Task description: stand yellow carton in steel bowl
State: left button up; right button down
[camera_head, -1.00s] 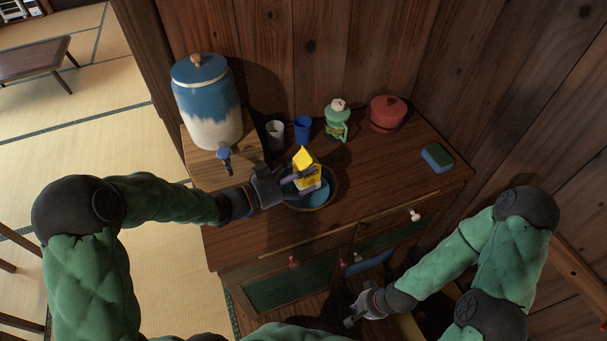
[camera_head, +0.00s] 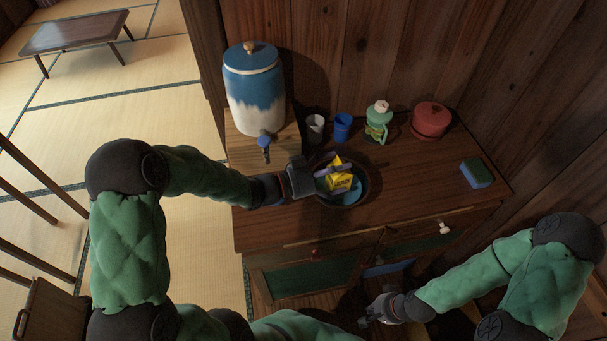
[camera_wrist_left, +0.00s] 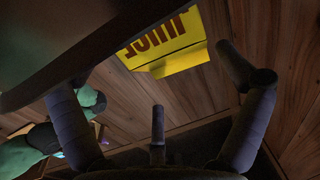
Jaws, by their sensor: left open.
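The yellow carton (camera_head: 341,182) is inside the steel bowl (camera_head: 364,192) on the cabinet top and looks tilted. Its lower part and exact contact with the bowl are hard to make out. My left gripper (camera_head: 326,177) is over the left side of the bowl, with its fingers apart close beside the carton. In the left wrist view the carton's yellow face with dark red lettering (camera_wrist_left: 172,45) shows beyond the spread fingers (camera_wrist_left: 165,115), apart from them. My right gripper (camera_head: 369,317) is low in front of the cabinet, away from the bowl; its jaws are too small to read.
A blue and white dispenser (camera_head: 254,95) stands behind my left arm. A white cup (camera_head: 315,128), blue cup (camera_head: 343,127), green bottle (camera_head: 378,124) and red pot (camera_head: 430,120) line the back. A sponge (camera_head: 476,173) lies right. The cabinet top (camera_head: 425,180) between bowl and sponge is clear.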

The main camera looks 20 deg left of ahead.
pick_arm(q)
jog(key=p+v, duration=0.1)
jog(key=v, duration=1.1)
jog(key=shift+r+p, duration=0.15)
jog(key=shift+p, duration=0.15)
